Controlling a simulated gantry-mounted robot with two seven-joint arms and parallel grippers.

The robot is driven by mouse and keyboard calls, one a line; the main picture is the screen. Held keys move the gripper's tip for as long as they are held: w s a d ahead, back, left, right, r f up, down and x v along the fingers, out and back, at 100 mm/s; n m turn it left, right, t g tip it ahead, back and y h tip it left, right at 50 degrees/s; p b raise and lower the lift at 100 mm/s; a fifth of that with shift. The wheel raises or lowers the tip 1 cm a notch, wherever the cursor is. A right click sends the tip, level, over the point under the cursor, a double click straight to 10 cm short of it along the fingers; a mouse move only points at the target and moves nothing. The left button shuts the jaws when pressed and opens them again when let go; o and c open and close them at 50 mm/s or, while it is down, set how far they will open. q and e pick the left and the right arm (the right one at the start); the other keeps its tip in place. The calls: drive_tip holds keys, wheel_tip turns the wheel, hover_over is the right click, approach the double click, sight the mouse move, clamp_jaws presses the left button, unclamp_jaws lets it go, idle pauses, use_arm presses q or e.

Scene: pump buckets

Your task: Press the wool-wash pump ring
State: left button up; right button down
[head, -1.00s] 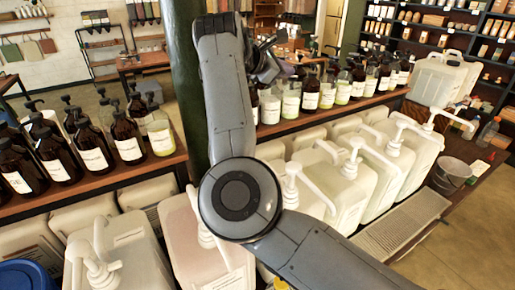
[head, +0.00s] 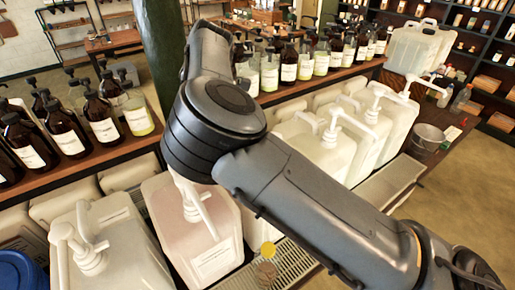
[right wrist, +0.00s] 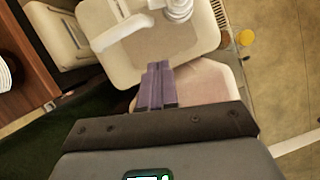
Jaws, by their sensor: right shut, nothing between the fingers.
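The jug labels are too small to read, so I cannot tell which one is the wool-wash. A pinkish jug (head: 200,245) with a white pump (head: 197,205) stands at centre-left in the head view. A pale jug with a white pump (head: 75,250) stands left of it. In the right wrist view my right gripper (right wrist: 157,72) has its purple fingers shut and empty. They overlap a cream jug (right wrist: 190,50) with a white pump (right wrist: 172,8); a pinkish jug (right wrist: 208,82) shows just below. Contact cannot be judged. My right arm hides its gripper in the head view. My left gripper is out of view.
More pale pump jugs (head: 325,150) line the shelf to the right. Amber bottles (head: 62,135) stand on the ledge behind. A metal bucket (head: 428,137) is at right.

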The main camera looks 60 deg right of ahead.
drive_tip(key=shift+f, duration=0.1)
drive_tip(key=x, duration=1)
drive_tip(key=shift+s, duration=0.1)
drive_tip(key=shift+s+d+p, duration=0.65)
drive_tip(key=shift+s+d, duration=0.3)
drive_tip(key=shift+d, duration=0.2)
drive_tip(key=shift+s+d, duration=0.3)
drive_tip(key=shift+d, duration=0.1)
